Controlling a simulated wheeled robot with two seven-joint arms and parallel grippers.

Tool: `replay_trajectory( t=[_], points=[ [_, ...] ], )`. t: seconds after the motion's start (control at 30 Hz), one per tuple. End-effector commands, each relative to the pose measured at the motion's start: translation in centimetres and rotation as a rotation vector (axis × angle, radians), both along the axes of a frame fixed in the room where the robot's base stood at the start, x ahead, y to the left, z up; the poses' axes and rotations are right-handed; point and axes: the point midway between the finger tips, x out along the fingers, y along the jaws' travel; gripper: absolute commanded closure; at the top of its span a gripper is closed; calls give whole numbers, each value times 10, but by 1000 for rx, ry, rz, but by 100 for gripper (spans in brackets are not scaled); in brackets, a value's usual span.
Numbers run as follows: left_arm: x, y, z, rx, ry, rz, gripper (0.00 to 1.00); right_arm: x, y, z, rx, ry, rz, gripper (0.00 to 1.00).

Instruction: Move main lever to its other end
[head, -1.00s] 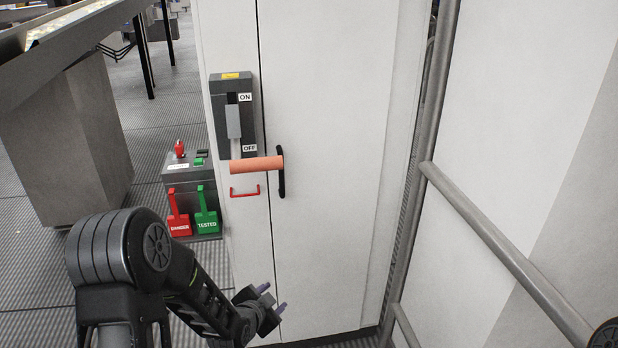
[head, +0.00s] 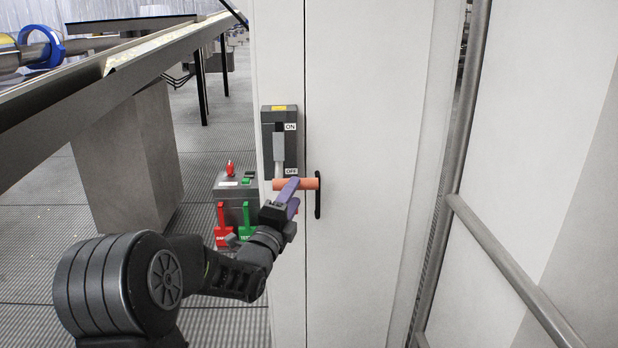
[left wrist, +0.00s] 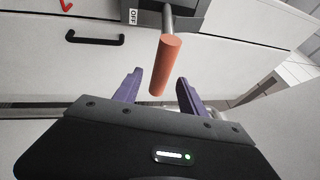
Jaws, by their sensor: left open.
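The main lever has an orange handle (head: 308,184) at the OFF end of a dark switch box (head: 268,150) on the white cabinet. The box has an ON label at the top and an OFF label at the bottom. My left gripper (head: 290,192) is open just in front of the handle and covers part of it in the head view. In the left wrist view the orange handle (left wrist: 165,66) points toward the gap between the two purple fingers of the left gripper (left wrist: 158,92). The fingers are apart from each other. My right gripper is not in view.
A black door handle (head: 318,196) is right of the lever. A grey box with red and green tags (head: 236,195) stands left of the cabinet. A metal rail (head: 505,255) runs at the right. A long table (head: 110,70) stands at the left.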

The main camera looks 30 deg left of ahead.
Motion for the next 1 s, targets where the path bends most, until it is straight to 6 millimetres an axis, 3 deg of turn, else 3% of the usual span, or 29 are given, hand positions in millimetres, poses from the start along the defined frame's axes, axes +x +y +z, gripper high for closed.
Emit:
replay_trajectory(
  t=[0.37, 0.8, 1.0],
  points=[
    [8, 2, 2, -1, 2, 0, 51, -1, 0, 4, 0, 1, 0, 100],
    [66, 17, 16, -1, 2, 0, 51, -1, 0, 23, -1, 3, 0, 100],
    [74, 19, 16, -3, 2, 0, 51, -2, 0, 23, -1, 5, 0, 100]
  ],
)
